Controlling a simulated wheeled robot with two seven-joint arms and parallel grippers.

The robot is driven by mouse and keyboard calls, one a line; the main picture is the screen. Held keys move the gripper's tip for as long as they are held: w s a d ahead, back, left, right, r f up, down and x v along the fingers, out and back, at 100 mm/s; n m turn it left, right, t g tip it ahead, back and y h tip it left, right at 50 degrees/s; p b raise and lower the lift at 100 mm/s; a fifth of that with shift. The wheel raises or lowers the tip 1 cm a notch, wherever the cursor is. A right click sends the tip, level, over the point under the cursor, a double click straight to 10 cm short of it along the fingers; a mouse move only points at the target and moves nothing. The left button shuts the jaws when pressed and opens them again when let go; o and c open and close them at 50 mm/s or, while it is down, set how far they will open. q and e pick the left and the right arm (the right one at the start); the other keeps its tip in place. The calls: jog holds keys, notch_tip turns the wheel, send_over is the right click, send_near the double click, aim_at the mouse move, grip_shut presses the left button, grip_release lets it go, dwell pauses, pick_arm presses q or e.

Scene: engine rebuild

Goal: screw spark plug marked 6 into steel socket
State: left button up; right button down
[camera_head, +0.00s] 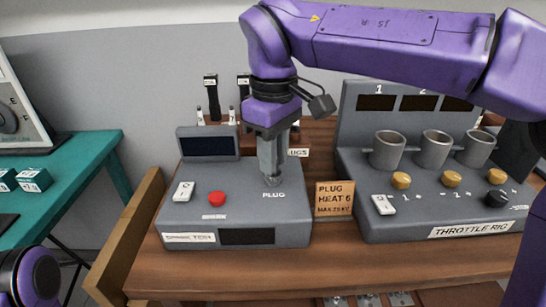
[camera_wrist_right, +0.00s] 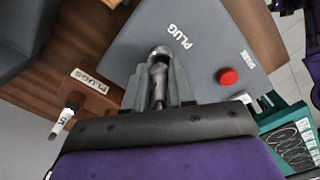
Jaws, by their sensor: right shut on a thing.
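My right gripper (camera_head: 270,172) reaches straight down over the grey test box (camera_head: 250,205), at the spot marked PLUG. In the right wrist view, my right gripper (camera_wrist_right: 160,75) is shut on a slim metallic spark plug (camera_wrist_right: 158,82). The plug's far end is at the steel socket (camera_wrist_right: 160,52), a round metal ring in the box top. The fingers hide much of the plug, so I cannot read its number or tell how deep it sits. The socket also shows in the head view (camera_head: 271,183), mostly covered by the fingertips. My left gripper is out of view.
The box has a red button (camera_head: 217,199) and a white switch (camera_head: 184,191). A plug rack (camera_head: 300,137) stands behind, with other plugs upright. The throttle rig (camera_head: 440,205) stands at right. A teal table (camera_head: 80,165) is at left.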

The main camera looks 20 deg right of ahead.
jog(key=shift+f+m+b, duration=0.15)
jog(key=shift+m+b, duration=1.75)
jog(key=shift+b, duration=0.4)
jog(key=shift+m+b, duration=0.35)
jog(key=shift+m, duration=0.05)
jog(key=shift+r, duration=0.2)
jog(key=c, duration=0.9)
grip_release()
jog(key=shift+o, duration=0.2)
